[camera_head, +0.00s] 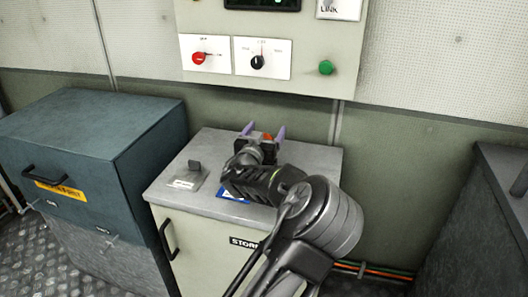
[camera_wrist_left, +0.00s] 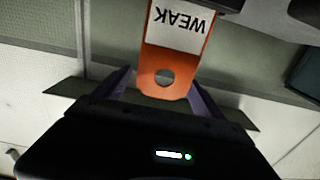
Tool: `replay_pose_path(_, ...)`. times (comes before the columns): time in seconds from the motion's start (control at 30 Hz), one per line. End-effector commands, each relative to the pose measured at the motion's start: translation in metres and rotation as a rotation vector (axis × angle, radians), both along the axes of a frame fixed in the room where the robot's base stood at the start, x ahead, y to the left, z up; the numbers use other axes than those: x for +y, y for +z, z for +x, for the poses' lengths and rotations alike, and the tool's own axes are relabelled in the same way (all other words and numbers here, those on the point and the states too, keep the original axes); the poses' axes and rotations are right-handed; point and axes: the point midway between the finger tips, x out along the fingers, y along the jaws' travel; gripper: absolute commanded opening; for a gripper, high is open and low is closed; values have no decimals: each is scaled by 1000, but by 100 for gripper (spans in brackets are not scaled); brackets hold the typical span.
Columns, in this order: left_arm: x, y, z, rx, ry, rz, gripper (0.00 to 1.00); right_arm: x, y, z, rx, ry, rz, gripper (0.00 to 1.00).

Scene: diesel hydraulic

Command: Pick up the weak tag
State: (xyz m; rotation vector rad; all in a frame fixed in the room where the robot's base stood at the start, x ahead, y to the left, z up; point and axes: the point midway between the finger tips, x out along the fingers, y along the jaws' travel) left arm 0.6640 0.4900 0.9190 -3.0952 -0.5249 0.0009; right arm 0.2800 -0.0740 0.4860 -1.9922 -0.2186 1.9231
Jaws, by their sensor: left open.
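The weak tag is an orange strip with a rounded, holed end and a white label reading WEAK, upside down in the left wrist view (camera_wrist_left: 172,72). In the head view only a small orange bit of it (camera_head: 267,137) shows at my left gripper. My left gripper (camera_head: 264,131) is open above the back of the grey cabinet top (camera_head: 316,161), its two purple fingers apart. In the left wrist view the tag's holed end is between the fingers (camera_wrist_left: 165,90), with gaps on both sides. My right gripper is out of view.
A grey plate with a small upright part and white label (camera_head: 186,178) sits on the cabinet's left. A blue label (camera_head: 230,192) is partly under my arm. A dark blue chest (camera_head: 90,120) stands left. A control panel (camera_head: 290,75) hangs behind; a dark unit (camera_head: 490,200) is right.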

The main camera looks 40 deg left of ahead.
Motion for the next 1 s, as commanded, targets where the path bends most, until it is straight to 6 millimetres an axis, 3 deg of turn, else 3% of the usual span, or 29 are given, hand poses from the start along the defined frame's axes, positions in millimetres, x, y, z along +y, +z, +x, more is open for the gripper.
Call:
replay_pose_path(0.1, 2, 0, 8, 0, -1, -1, 80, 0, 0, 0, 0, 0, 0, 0)
replay_pose_path(0.67, 2, 0, 8, -1, -1, -2, 80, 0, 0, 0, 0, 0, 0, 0)
replay_pose_path(1.0, 2, 0, 7, -1, -1, -2, 54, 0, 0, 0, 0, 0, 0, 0)
